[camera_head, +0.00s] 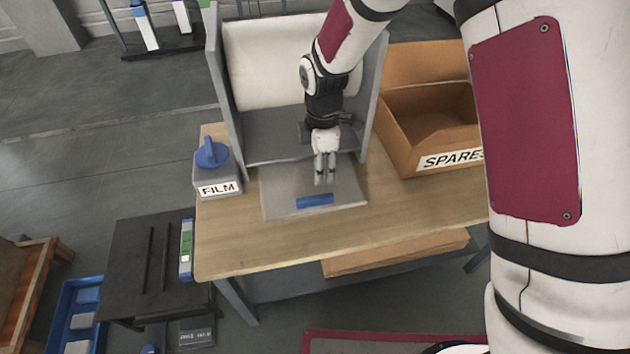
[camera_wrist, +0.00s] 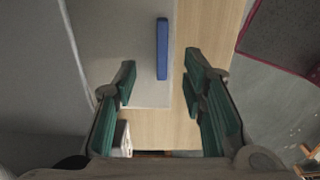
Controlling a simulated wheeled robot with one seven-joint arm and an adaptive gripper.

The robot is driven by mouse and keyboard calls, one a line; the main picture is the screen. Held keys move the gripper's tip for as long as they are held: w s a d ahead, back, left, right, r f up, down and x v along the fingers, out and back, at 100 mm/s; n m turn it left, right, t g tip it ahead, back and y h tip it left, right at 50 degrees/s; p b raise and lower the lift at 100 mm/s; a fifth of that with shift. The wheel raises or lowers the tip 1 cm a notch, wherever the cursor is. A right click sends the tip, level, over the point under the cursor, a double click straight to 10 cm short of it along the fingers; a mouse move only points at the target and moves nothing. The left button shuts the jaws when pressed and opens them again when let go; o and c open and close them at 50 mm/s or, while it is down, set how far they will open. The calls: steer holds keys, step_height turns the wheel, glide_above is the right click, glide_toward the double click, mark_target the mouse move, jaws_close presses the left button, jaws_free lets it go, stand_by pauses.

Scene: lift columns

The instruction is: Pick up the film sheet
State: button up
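A flat grey sheet or plate (camera_head: 278,205) lies on the wooden table, with a short blue bar (camera_head: 314,200) across it near its front edge. I cannot tell whether the film sheet is the grey piece, the blue bar, or both together. My gripper (camera_head: 325,181) points down above the plate, just behind the blue bar. In the wrist view my gripper (camera_wrist: 160,78) has its green-padded fingers spread apart with nothing between them. The blue bar (camera_wrist: 162,48) shows beyond the fingertips, roughly centred, on the grey plate (camera_wrist: 115,35).
A grey box labelled FILM (camera_head: 218,178) with a blue knob stands left of the plate. A grey-walled booth (camera_head: 222,90) rises behind it. An open cardboard box marked SPARES (camera_head: 400,150) stands at right. The wooden table (camera_head: 240,255) is clear in front.

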glide_above(320, 197)
steer(key=f, duration=0.5)
steer(key=shift+w+d+f, duration=0.1)
steer(key=shift+w+f, duration=0.05)
steer(key=shift+w, duration=0.15)
steer(key=shift+s+f+b, duration=0.15)
steer(key=shift+f+b, duration=0.05)
steer(key=shift+f, duration=1.2)
steer(key=shift+s+f+b, duration=0.1)
steer(key=shift+f+b, duration=0.1)
steer(key=shift+f, duration=1.15)
jaws_close()
